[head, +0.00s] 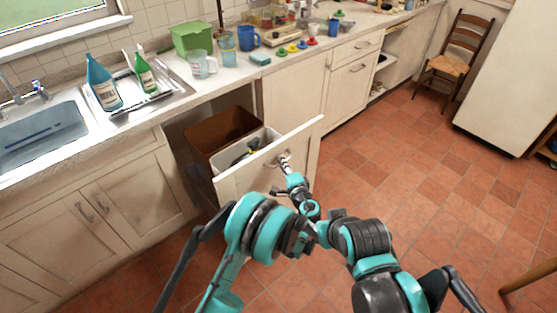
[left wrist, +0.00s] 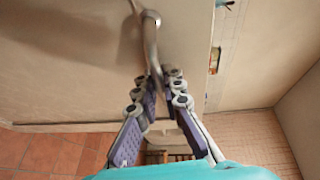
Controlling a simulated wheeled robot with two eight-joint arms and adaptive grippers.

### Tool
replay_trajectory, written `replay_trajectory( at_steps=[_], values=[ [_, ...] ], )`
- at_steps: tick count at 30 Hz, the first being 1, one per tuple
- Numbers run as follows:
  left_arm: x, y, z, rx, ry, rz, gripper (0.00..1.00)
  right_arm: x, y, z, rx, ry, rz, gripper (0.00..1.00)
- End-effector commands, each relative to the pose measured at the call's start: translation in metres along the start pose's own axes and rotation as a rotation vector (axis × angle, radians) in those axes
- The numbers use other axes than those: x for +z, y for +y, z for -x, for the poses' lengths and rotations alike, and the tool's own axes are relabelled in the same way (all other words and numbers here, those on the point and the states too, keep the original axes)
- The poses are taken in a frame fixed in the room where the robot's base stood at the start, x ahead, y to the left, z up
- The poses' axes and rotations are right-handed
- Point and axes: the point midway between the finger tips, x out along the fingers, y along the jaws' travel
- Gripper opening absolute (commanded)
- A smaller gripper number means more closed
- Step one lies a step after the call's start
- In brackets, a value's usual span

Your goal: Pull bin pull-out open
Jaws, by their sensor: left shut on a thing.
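The bin pull-out stands open below the counter at the left of the head view. Its pale wooden front panel (head: 262,172) stands out from the cabinet line. Behind it are a brown bin (head: 213,138) and a light grey bin (head: 222,181) with some items inside. A metal handle (left wrist: 150,40) curves out from the panel in the left wrist view. My left gripper (head: 286,163) is at the handle, its fingers shut around the handle's end; the fingers also show in the left wrist view (left wrist: 160,80). I do not see my right gripper.
Closed cabinet doors (head: 125,200) lie left of the pull-out and another cabinet (head: 292,95) right of it. The counter holds bottles, cups and a green box (head: 193,39). Tiled floor (head: 400,170) is clear to the right, up to a chair (head: 455,58) and a white fridge (head: 512,80).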

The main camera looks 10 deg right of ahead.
Motion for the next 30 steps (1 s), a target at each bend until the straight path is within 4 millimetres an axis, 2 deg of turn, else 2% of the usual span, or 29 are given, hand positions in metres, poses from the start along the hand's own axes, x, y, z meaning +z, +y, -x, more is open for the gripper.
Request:
replay_trajectory(
  at_steps=[11,12,14,23,26,30],
  values=[
    [0.000,0.001,0.001,0.001,0.000,0.001,0.00,0.000,0.000,0.000,0.000,0.000,0.000,0.40],
    [0.000,0.001,0.001,0.001,0.000,0.001,0.18,0.000,0.000,0.000,0.000,0.000,0.000,0.40],
    [0.000,0.001,0.001,0.001,0.000,0.001,0.30,0.000,0.000,0.000,0.000,0.000,0.000,0.40],
    [-0.001,0.000,0.002,0.000,0.000,0.000,0.30,0.000,0.000,0.000,0.000,0.000,0.000,0.40],
    [-0.001,0.000,0.008,0.000,0.001,0.000,0.30,0.000,0.000,0.000,0.000,0.000,0.000,0.40],
    [-0.001,0.000,0.028,0.000,0.003,0.000,0.30,0.000,0.000,0.000,0.000,0.000,0.000,0.40]
  ],
)
